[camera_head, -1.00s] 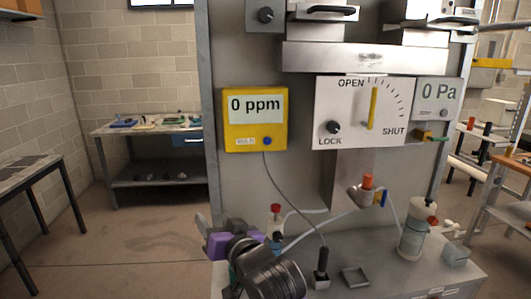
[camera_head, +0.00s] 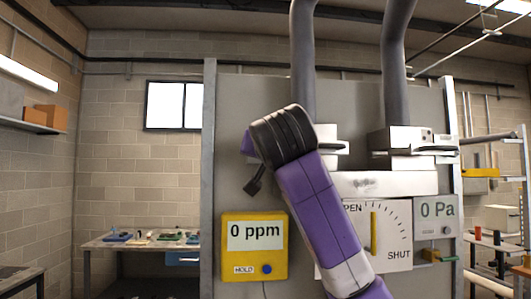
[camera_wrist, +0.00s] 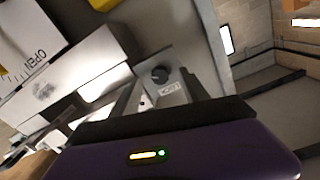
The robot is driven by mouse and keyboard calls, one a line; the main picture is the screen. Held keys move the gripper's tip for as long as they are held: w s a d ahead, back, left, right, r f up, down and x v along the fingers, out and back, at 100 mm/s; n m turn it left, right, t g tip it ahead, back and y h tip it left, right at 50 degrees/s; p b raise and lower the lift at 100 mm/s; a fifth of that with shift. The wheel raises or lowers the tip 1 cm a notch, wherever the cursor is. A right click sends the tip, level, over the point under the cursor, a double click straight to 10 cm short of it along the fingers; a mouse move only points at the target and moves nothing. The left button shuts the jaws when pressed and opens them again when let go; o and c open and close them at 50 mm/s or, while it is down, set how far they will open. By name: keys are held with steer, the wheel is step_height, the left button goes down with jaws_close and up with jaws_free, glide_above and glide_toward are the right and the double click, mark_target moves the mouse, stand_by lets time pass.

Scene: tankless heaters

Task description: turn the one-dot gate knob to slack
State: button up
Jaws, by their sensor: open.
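In the head view my arm hides that box. My gripper (camera_head: 254,180) is raised at the upper left of the panel, open and empty, apart from the knob. Its purple body fills the bottom of the wrist view.
A white gauge plate (camera_head: 395,235) with a yellow pointer is partly behind my arm. A yellow 0 ppm meter (camera_head: 254,246) is below my gripper. Two thick pipes rise above the metal boxes (camera_head: 398,140). A workbench (camera_head: 140,241) stands at left.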

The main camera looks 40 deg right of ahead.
steer(key=r+p+x, duration=0.1)
steer(key=p+x, duration=0.2)
steer(key=x, duration=0.4)
steer(key=shift+d+r, duration=0.15)
steer(key=shift+d, duration=0.3)
steer(key=shift+s, duration=0.1)
jaws_close()
